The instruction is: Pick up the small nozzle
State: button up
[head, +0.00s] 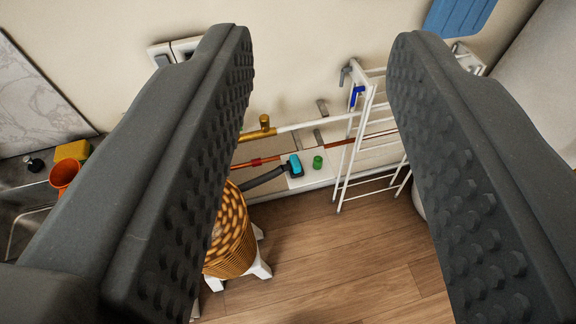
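My gripper (318,45) is open and empty, its two dark grey ridged fingers spread wide across the view. Between the fingers, well below them, a black and teal fitting (295,166) lies at the end of a dark grey hose (263,179). A small green cylindrical piece (318,162) stands just right of it on a white surface (316,177). I cannot tell for certain which of these is the small nozzle. Neither touches my gripper.
A white wire drying rack (345,165) stands to the right, against the wall. A woven basket (232,240) on a white stool (262,270) is partly hidden by the left finger. Pipes run along the wall. An orange cup (64,173) sits by the sink at left. Wooden floor (335,265) is clear.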

aim_at(294, 166)
jog(key=u, duration=0.1)
jog(key=i, duration=1)
jog(key=z, duration=0.1)
